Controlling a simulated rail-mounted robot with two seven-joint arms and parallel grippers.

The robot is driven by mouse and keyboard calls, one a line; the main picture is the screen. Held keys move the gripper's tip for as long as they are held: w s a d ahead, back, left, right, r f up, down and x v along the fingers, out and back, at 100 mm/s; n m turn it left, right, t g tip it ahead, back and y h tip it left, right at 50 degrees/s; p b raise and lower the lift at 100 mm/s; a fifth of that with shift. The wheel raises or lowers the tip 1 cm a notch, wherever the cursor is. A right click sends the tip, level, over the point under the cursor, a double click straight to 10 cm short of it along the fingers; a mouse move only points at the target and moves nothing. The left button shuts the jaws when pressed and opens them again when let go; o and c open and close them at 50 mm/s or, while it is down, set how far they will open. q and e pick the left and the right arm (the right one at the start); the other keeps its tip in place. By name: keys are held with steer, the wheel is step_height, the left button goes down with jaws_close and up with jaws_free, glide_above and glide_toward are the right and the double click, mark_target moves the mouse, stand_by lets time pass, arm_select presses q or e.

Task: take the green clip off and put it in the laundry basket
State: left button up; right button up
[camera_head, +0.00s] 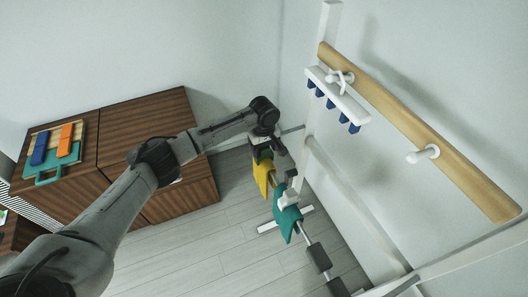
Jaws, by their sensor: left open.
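A green, teal-toned piece (287,221) sits on a thin slanting rod at the lower middle, between a yellow piece (262,176) and dark grey blocks; it looks like the green clip, but its shape is partly covered. My left gripper (287,186) comes down from the upper left and is open at the upper end of the green piece, with the yellow piece close beside it. I cannot tell whether its fingers touch the green piece. My right gripper is out of view. I see no laundry basket.
A wooden rail (440,146) on the right wall carries white pegs and a white bar (338,95) with several blue clips. A brown cabinet (145,115) stands at left, with a teal-handled board (50,178) holding blue and orange pieces. The grey floor (190,245) is partly clear.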

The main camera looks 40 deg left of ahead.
arm_select(q)
steer(key=shift+f, duration=0.1)
steer(key=c, duration=1)
